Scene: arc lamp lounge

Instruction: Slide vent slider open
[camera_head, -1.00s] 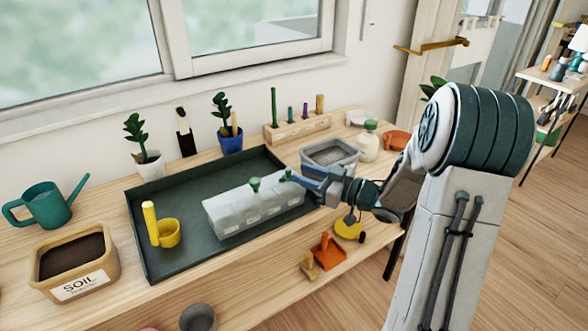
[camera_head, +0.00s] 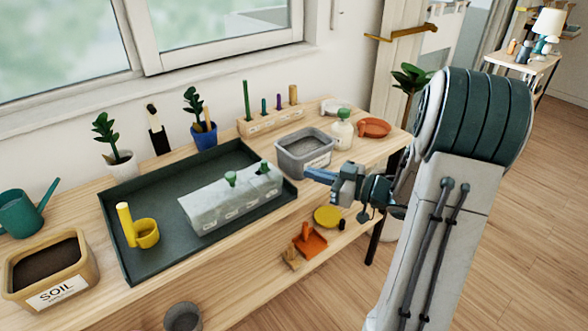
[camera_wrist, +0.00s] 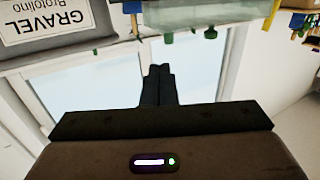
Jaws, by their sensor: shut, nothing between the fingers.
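A long pale grey box (camera_head: 225,207), likely the vent, sits in the dark green tray (camera_head: 135,262). Two green knobs stand on its top, a left knob (camera_head: 231,178) and a right knob (camera_head: 264,168) near its right end. I cannot tell which part is the slider. My gripper (camera_head: 307,174) is right of the box, apart from it, over the tray's right edge. Its fingers (camera_wrist: 158,72) are together and empty in the wrist view. That view is upside down, with the box (camera_wrist: 195,15) at the top and its knobs hanging below.
A gravel bin (camera_head: 290,149) stands close behind my gripper; its label (camera_wrist: 45,20) shows in the wrist view. A white bottle (camera_head: 341,134) and an orange dish (camera_head: 373,128) stand at the right. The window (camera_wrist: 105,85) is behind.

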